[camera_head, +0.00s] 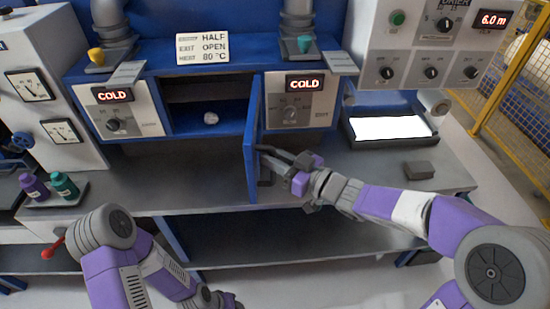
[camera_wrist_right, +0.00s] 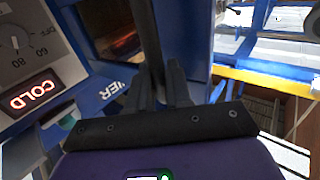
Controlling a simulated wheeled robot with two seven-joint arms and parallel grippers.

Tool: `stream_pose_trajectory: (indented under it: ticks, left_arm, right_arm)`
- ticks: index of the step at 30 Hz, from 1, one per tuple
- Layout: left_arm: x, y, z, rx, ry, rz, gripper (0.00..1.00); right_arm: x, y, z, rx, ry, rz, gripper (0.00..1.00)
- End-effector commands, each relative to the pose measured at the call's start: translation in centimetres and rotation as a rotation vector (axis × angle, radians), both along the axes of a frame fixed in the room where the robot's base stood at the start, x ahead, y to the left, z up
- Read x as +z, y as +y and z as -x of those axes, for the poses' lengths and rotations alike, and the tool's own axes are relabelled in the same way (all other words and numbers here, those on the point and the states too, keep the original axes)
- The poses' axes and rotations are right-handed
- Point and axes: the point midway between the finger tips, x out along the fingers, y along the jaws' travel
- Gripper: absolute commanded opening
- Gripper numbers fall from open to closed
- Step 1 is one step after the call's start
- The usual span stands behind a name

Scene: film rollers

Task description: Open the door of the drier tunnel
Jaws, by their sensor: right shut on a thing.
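The drier tunnel is the blue cabinet with two grey control panels. Its blue door (camera_head: 250,155) stands swung out from the front, nearly edge-on to the head camera. The dark opening (camera_head: 208,90) to its left shows, with a small pale round thing (camera_head: 211,118) inside. My right gripper (camera_head: 265,151) is shut on the door's handle, on the right side of the door. In the right wrist view, my dark fingers close around a dark upright bar (camera_wrist_right: 147,35), with the blue door (camera_wrist_right: 185,35) behind it. My left gripper (camera_head: 222,301) is at the bottom edge, mostly cut off.
Both panel displays (camera_head: 112,94) (camera_head: 305,82) read COLD. A sign (camera_head: 202,48) reads exit half open, heat 80 °C. Purple and green bottles (camera_head: 64,185) stand at the left. A white-lit tray (camera_head: 390,128) and a dark block (camera_head: 419,170) are at the right. The grey counter front is clear.

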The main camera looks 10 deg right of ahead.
Motion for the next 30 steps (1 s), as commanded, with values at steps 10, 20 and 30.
stream_pose_trajectory:
  ticks: [10,20,30]
  left_arm:
    - [0.0,0.0,0.0,0.0,0.0,0.0,0.43]
    - [0.2,0.0,0.0,0.0,0.0,0.0,0.43]
    - [1.1,0.0,0.0,0.0,0.0,0.0,0.43]
  right_arm:
    - [0.3,-0.3,-0.3,-0.01,-0.004,-0.004,0.37]
    - [0.2,-0.8,0.4,-0.009,-0.003,-0.003,0.37]
    - [0.3,-4.9,4.0,-0.012,-0.003,-0.004,0.37]
